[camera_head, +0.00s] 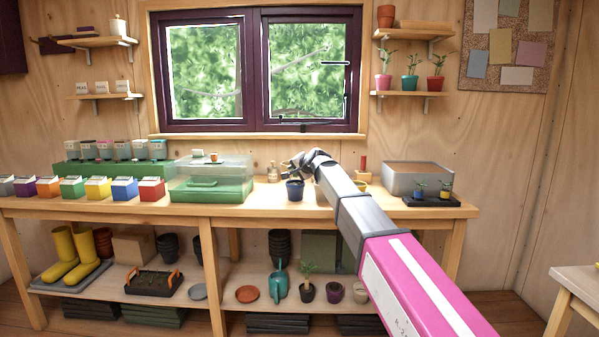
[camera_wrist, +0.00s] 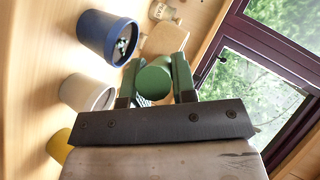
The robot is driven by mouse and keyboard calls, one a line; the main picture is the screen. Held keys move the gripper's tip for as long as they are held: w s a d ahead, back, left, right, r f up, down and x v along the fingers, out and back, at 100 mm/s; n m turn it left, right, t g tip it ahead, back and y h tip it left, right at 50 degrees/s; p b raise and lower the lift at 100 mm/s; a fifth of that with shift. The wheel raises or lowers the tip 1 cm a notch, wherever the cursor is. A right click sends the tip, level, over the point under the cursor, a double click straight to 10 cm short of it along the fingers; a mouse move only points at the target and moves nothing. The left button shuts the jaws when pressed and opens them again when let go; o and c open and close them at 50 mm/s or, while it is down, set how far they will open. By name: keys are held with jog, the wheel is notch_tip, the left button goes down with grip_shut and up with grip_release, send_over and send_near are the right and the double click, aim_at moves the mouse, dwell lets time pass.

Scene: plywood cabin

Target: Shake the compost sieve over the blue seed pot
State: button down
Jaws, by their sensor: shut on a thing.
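My gripper (camera_wrist: 154,80) is shut on a green round handle (camera_wrist: 153,84), seen end-on between its fingers in the wrist view. I take it as the compost sieve's handle; the sieve's frame and mesh are mostly hidden behind it. The blue seed pot (camera_wrist: 96,38) is at the upper left of the wrist view, beside the gripper and apart from it, with something dark inside. In the head view the blue pot (camera_head: 295,191) stands on the bench just below my gripper (camera_head: 296,166). What the gripper holds is too small to make out there.
A white pot (camera_wrist: 88,95) and a yellow pot (camera_wrist: 60,146) stand in line with the blue one. A glass jar (camera_head: 272,172) is at the left. A green-based propagator (camera_head: 212,188) stands further left, and a grey bin (camera_head: 417,178) and dark tray (camera_head: 432,202) at the right.

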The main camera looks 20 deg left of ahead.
jog(key=shift+a, duration=0.55)
jog(key=shift+d, duration=2)
jog(key=shift+a, duration=2.05)
dwell(1.4)
jog(key=shift+r, duration=0.1)
jog(key=shift+r, duration=2.95)
jog(key=shift+d, duration=0.1)
